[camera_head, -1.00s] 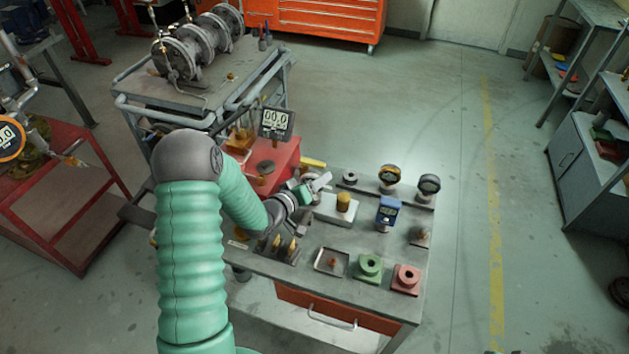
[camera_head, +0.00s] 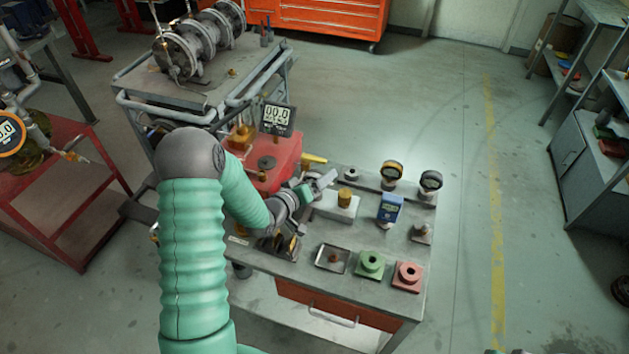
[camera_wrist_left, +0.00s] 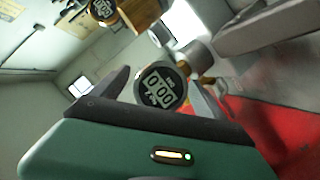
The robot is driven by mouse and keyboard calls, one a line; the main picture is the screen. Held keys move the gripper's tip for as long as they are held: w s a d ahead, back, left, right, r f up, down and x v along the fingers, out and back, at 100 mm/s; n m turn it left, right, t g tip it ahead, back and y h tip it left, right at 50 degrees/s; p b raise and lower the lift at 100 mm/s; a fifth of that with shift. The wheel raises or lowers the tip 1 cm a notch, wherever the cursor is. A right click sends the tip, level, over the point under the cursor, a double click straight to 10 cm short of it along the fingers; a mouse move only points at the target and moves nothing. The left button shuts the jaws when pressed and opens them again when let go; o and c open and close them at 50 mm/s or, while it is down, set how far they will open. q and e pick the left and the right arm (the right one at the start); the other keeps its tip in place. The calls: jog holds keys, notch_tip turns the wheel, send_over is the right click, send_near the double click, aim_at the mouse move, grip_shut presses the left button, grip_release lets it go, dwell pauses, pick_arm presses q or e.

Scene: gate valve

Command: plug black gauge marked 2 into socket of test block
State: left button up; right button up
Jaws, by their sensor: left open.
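A black round gauge (camera_head: 431,182) stands at the back right of the bench, next to a yellow-rimmed gauge (camera_head: 392,172); I cannot read a 2 on it. My left gripper (camera_head: 320,184) is open over the back of the bench, left of both gauges. In the left wrist view a black round gauge (camera_wrist_left: 160,87) with a digital face shows beyond the fingers, not clearly gripped. I cannot tell whether this is the test block.
A white block with a brass cylinder (camera_head: 344,198) and a blue gauge (camera_head: 390,208) are close to the gripper. A tray (camera_head: 332,260), a green socket block (camera_head: 370,264) and a red socket block (camera_head: 407,276) line the front. A cart with pipework (camera_head: 200,85) stands behind.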

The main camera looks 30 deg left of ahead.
pick_arm(q)
jog(key=p+v, duration=0.6)
jog(key=v, duration=1)
jog(key=shift+s, duration=0.4)
jog(key=shift+r, duration=0.1)
